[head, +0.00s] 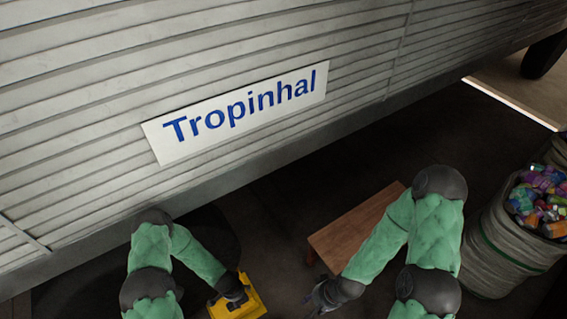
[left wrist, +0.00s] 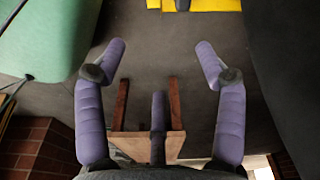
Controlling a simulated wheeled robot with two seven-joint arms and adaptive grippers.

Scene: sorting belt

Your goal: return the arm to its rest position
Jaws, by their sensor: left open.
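My left arm comes in at the bottom left of the head view, bent, with its dark left gripper (head: 236,291) hanging over or beside a yellow object (head: 254,301). In the left wrist view the left gripper (left wrist: 161,49) has its purple fingers spread wide, with nothing held between them. My right arm is bent down too, and its dark right gripper (head: 325,298) is low, near the front of a wooden table (head: 345,235). The right gripper is small and dark, so its fingers cannot be made out.
A pale slatted wall (head: 90,100) with a "Tropinhal" sign (head: 237,112) fills the upper head view. A large pale bag (head: 495,240) of colourful crushed cans (head: 540,200) stands at the right. Dark floor lies between the wall and the table.

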